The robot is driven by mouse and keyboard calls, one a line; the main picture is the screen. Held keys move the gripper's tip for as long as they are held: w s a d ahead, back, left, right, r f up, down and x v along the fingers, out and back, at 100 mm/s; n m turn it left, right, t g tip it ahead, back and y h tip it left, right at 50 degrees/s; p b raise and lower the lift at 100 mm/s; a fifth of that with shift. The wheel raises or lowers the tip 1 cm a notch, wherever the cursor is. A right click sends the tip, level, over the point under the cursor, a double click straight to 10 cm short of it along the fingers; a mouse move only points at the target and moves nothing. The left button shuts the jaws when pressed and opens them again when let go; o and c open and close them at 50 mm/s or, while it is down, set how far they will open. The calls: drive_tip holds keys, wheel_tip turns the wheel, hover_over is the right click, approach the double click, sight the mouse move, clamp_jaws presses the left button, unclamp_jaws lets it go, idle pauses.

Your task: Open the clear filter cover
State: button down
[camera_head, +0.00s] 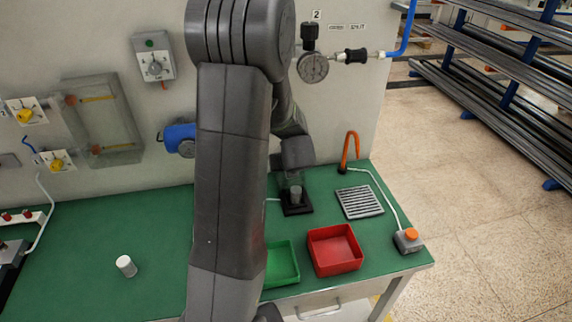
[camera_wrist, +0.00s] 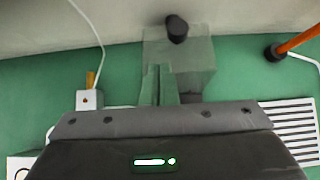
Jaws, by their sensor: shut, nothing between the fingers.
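The clear filter cover (camera_wrist: 198,55) is a see-through box with a black knob (camera_wrist: 176,28) at its far edge, standing on the green bench in the wrist view. In the head view the clear cover (camera_head: 284,181) is partly hidden by my arm, over a black base (camera_head: 298,210) with a grey cylinder (camera_head: 296,193). My gripper (camera_head: 293,155) is just above and at the cover. In the wrist view its narrow fingers (camera_wrist: 160,88) are together and empty, short of the knob. Whether they touch the cover cannot be told.
A slotted grey plate (camera_head: 359,202), an orange hook (camera_head: 349,150) and a grey box with an orange button (camera_head: 409,239) stand right of the cover. Red (camera_head: 335,250) and green (camera_head: 282,266) trays lie in front. A gauge (camera_head: 313,67) hangs on the wall behind.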

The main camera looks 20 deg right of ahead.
drive_tip(key=p+v, duration=0.1)
drive_tip(key=v, duration=1.2)
drive_tip(key=shift+s+r+p, duration=0.25)
drive_tip(key=shift+s+p, duration=0.1)
drive_tip(key=shift+p, duration=0.05)
drive_tip(key=shift+a+f, duration=0.1)
drive_tip(key=b+x, duration=0.1)
drive_tip(key=x, duration=1.3)
drive_tip(key=shift+b, duration=0.4)
drive_tip(key=shift+r, duration=0.2)
